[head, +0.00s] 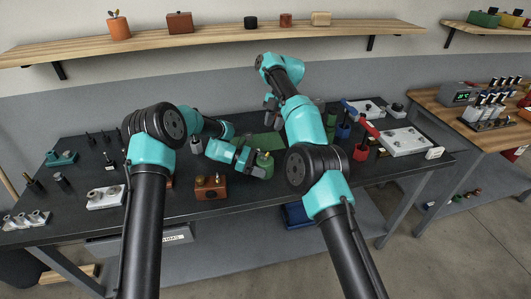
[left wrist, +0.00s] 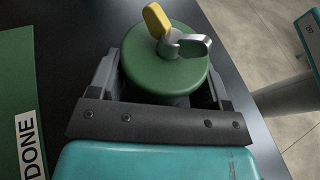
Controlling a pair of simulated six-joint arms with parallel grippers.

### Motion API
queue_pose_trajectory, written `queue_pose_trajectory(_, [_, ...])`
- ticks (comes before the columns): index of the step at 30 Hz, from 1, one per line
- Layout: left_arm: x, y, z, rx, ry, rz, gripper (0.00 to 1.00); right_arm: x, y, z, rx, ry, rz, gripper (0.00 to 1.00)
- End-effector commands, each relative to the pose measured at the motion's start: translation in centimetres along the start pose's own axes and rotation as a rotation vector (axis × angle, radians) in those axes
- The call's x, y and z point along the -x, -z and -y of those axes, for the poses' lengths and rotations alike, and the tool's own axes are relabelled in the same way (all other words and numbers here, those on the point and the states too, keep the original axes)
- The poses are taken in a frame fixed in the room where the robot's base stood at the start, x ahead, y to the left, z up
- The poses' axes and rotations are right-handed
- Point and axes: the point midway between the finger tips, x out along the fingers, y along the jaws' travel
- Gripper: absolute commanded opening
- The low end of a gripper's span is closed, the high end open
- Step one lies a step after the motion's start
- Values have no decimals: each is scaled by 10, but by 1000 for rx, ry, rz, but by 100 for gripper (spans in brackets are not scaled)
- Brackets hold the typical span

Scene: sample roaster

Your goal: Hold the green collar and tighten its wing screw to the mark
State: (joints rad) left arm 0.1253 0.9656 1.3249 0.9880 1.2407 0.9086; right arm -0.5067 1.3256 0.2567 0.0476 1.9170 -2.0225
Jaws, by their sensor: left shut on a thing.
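The green collar (head: 265,158) stands at the middle of the black table in the head view. In the left wrist view the collar (left wrist: 168,72) sits between the fingers of my left gripper (left wrist: 165,85), which is shut on it. The wing screw (left wrist: 180,42) is on top of the collar, with one yellow wing and one grey metal wing. I cannot make out the mark. In the head view my left gripper (head: 257,168) reaches the collar from the left. My right gripper (head: 270,101) is beyond the collar, partly hidden by its own arm; its jaws are unclear.
A green mat (left wrist: 18,110) labelled DONE lies beside the collar. A brown block (head: 210,188) stands in front, left of the collar. Red (head: 361,152) and blue (head: 343,131) holders and a white plate (head: 405,141) are at the right. A wooden shelf (head: 220,36) hangs behind.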

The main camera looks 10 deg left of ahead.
Motion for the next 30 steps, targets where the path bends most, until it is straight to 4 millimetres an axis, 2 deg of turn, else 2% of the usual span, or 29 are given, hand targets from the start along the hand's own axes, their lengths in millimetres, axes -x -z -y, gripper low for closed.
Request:
queue_pose_trajectory(19, [0,0,0,0,0,0,39,-29,1,1,0,1,0,33])
queue_pose_trajectory(30, [0,0,0,0,0,0,39,-72,1,1,-1,2,0,33])
